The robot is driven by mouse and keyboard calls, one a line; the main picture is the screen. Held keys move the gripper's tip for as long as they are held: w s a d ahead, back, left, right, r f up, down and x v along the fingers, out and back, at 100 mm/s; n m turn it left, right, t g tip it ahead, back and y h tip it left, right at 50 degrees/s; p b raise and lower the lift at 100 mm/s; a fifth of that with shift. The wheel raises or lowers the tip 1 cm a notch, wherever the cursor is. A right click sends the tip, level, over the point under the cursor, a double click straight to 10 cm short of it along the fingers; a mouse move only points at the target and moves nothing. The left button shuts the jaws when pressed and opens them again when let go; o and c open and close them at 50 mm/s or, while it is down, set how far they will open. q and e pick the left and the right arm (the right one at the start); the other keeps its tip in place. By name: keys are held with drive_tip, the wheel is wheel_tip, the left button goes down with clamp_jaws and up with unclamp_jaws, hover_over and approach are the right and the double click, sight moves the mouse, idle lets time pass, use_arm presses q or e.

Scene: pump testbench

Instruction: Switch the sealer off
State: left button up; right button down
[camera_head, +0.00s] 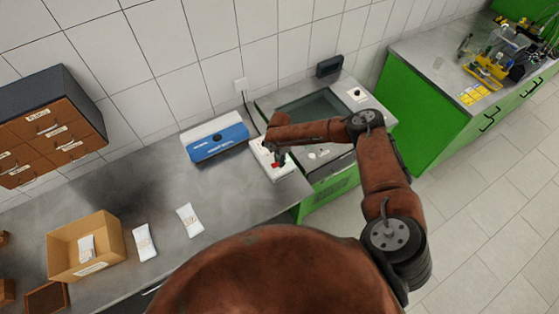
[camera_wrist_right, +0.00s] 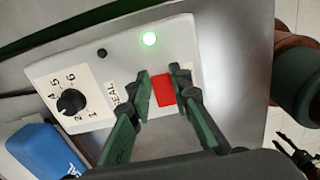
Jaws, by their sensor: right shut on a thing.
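The sealer's white control box (camera_wrist_right: 45,78) fills the middle of the right wrist view. It has a black dial (camera_wrist_right: 71,102) with numbers, a "SEAL" label, a red switch (camera_wrist_right: 163,91) and a lit green lamp (camera_wrist_right: 150,39). My right gripper (camera_wrist_right: 167,88) has its two fingertips on either side of the red switch, closed on it. In the head view the right gripper (camera_head: 279,158) is over the white box (camera_head: 264,159) and partly hides it. The blue and white sealer body (camera_head: 216,141) stands just left of the box. My left gripper does not show.
An open cardboard box (camera_head: 117,237) and two white packets (camera_head: 189,219) lie on the grey bench at left. A drawer cabinet (camera_head: 60,115) stands behind them. A green cabinet with a sink-like basin (camera_head: 310,112) is right of the sealer. The bench between the packets and sealer is clear.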

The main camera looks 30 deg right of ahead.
drive_tip(key=shift+s+a+r+h+p, duration=0.15)
drive_tip(key=shift+a+h+p, duration=0.3)
drive_tip(key=shift+h+p, duration=0.4)
drive_tip(key=shift+a+h, duration=0.1)
drive_tip(key=shift+h, duration=0.55)
drive_tip(key=shift+a+r+h, duration=0.1)
drive_tip(key=shift+h, duration=0.9)
drive_tip(key=c, duration=1.8)
unclamp_jaws()
drive_tip(key=shift+o, duration=0.2)
drive_tip(key=shift+r, duration=0.15)
drive_tip(key=v, duration=1.1)
drive_tip(key=shift+s+a+r, duration=0.15)
drive_tip(key=shift+a+r, duration=0.05)
drive_tip(key=shift+r, duration=0.1)
